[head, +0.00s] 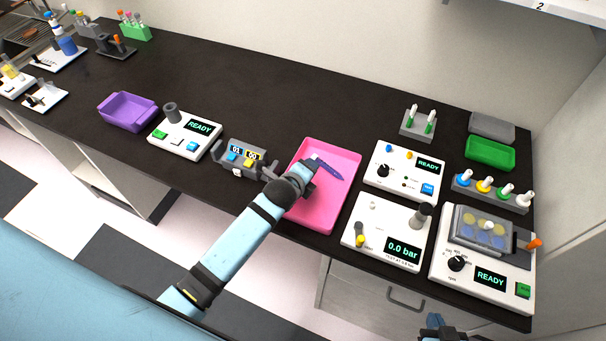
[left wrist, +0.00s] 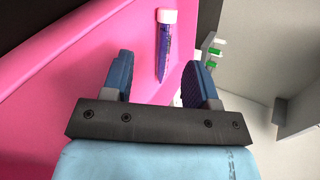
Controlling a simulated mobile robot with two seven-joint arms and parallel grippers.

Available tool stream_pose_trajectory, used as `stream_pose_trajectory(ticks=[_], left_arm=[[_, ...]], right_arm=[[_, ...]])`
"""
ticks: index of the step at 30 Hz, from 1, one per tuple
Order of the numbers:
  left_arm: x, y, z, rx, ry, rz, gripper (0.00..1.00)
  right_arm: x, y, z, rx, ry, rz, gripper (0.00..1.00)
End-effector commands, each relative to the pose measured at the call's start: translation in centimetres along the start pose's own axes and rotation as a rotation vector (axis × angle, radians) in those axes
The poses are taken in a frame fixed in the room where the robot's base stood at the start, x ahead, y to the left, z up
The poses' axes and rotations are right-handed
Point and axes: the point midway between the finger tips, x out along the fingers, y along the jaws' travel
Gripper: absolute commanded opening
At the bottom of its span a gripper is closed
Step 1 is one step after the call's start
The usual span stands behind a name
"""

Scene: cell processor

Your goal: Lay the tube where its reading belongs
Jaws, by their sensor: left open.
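A capped tube with dark blue-purple contents (head: 327,168) lies in the pink tray (head: 312,212). In the left wrist view the tube (left wrist: 164,52) shows a pale cap and lies ahead of my open fingers, nearer the right one. My left gripper (head: 306,172) is over the tray beside the tube, partly hidden by its own wrist; its fingers (left wrist: 155,80) are apart with nothing between them. My right gripper (head: 436,322) shows only in part at the bottom edge; its jaw state is unclear.
A purple tray (head: 128,112) stands left, a green tray (head: 490,153) and grey tray (head: 492,127) back right. A device (head: 383,237) reads 0.0 bar; others show READY. The bench behind the pink tray is clear.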

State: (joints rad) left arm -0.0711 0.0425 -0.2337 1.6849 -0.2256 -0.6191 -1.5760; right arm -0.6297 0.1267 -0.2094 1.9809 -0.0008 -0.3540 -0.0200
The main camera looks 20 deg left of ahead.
Motion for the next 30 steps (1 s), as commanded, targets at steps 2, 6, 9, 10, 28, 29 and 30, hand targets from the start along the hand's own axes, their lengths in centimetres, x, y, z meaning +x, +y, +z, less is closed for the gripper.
stream_pose_trajectory(ticks=[2,6,9,10,28,29,30], left_arm=[[-0.5,0.1,0.0,0.001,0.0,0.0,0.54],[-2.5,0.2,0.0,0.002,0.0,0.0,0.54],[-4.8,0.2,0.0,0.003,0.0,0.0,0.54],[-5.5,0.2,0.0,0.003,0.0,-0.001,0.54],[-13.8,0.0,0.0,0.001,0.0,0.0,0.54],[-13.8,0.0,0.0,0.001,0.0,0.0,0.54],[-13.8,0.0,0.0,0.001,0.0,0.0,0.54]], right_arm=[[0.1,0.0,0.1,0.0,0.0,0.0,0.0],[0.2,0.0,0.2,0.0,0.002,0.0,0.0],[0.5,0.1,0.3,0.0,0.004,0.0,0.0],[0.5,0.1,0.3,0.0,0.004,0.0,0.0],[1.0,-0.2,0.9,0.0,0.004,-0.006,0.0],[1.0,-0.2,0.9,-0.001,0.004,-0.006,0.0],[1.0,-0.2,0.9,-0.001,0.004,-0.006,0.0]])
